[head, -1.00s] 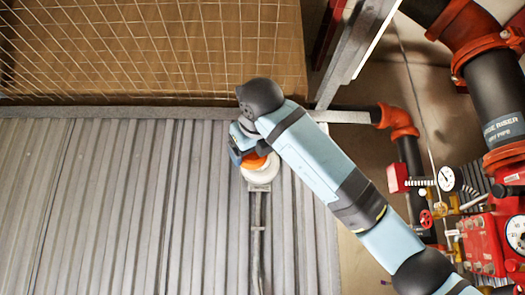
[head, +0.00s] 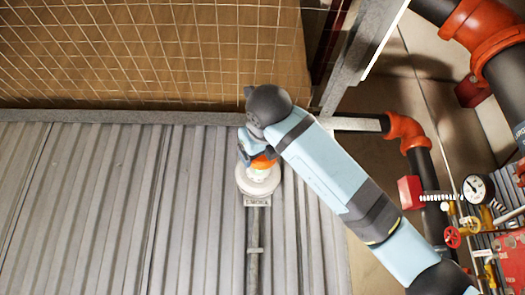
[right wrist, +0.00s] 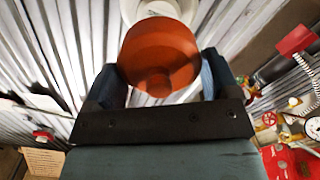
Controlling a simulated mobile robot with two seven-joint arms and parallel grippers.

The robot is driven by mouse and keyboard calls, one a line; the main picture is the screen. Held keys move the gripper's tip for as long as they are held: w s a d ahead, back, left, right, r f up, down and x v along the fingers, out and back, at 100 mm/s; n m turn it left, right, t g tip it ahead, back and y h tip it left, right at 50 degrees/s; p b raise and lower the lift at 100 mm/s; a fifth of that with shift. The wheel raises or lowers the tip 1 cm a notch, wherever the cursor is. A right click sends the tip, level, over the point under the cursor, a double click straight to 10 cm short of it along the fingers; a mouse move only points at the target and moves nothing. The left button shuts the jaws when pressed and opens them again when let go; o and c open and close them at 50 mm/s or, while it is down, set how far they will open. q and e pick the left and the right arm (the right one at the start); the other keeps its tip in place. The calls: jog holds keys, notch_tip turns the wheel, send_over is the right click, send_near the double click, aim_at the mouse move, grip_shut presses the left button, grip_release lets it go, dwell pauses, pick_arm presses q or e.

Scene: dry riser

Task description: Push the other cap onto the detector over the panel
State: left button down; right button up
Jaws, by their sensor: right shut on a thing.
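The white round detector (head: 258,182) sits on the corrugated ceiling, with a small label plate below it in the head view. My right gripper (head: 259,157) is shut on an orange-red cap (head: 263,163) at the detector's upper edge. In the right wrist view the round cap (right wrist: 160,52) lies between the two fingers of the right gripper (right wrist: 162,75). Part of the white detector (right wrist: 145,10) shows behind the cap there. The cap overlaps the detector in view, and I cannot tell whether they touch. My left gripper is not in view.
A conduit (head: 254,250) runs down from the detector. A wire mesh (head: 150,50) and a metal beam (head: 365,50) border the ceiling. Black pipes with red couplings (head: 408,130), a gauge (head: 477,188) and red valve parts stand at right. A red-topped white fixture (right wrist: 42,135) shows at lower left.

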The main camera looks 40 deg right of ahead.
aim_at(261, 161)
jog(key=shift+w, duration=0.1)
jog(key=shift+p+x, duration=0.7)
jog(key=shift+x, duration=1.85)
jog(key=shift+w+d, duration=0.2)
jog(key=shift+w, duration=0.1)
jog(key=shift+b, duration=0.35)
jog(key=shift+p+x, duration=0.65)
jog(key=shift+x, duration=1.2)
jog(key=o, duration=0.8)
jog(key=shift+w, duration=0.1)
